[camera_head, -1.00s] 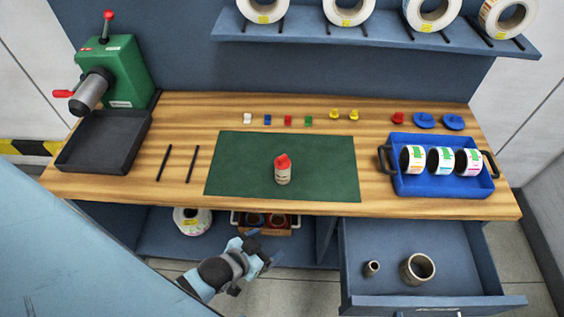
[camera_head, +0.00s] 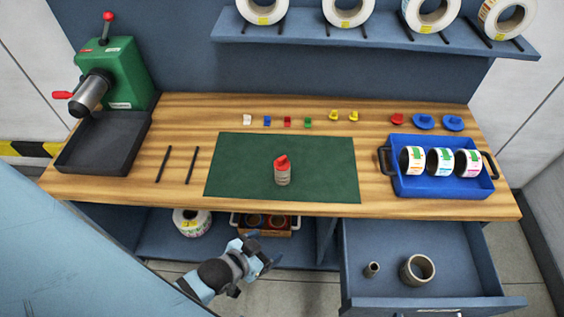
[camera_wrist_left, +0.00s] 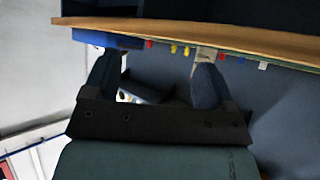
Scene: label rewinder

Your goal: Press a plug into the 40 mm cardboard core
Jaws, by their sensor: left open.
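A small cardboard core (camera_head: 282,177) stands upright on the green mat (camera_head: 330,170). A red plug (camera_head: 281,160) sits at its top; how deep it sits in the core I cannot tell. My left gripper (camera_head: 263,249) is open and empty in front of the bench, below the front edge and apart from the core. Its two spread fingers show in the left wrist view (camera_wrist_left: 155,78), with the bench edge beyond. Two more cardboard cores, a small one (camera_head: 372,269) and a wide one (camera_head: 417,269), stand in the open drawer. My right gripper is not in view.
Several loose coloured plugs, such as a green one (camera_head: 308,123), line the bench's back. A blue crate (camera_head: 440,187) with label rolls stands right. A green press (camera_head: 125,75) and black tray (camera_head: 75,155) stand left. The open drawer (camera_head: 450,290) juts out at front right.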

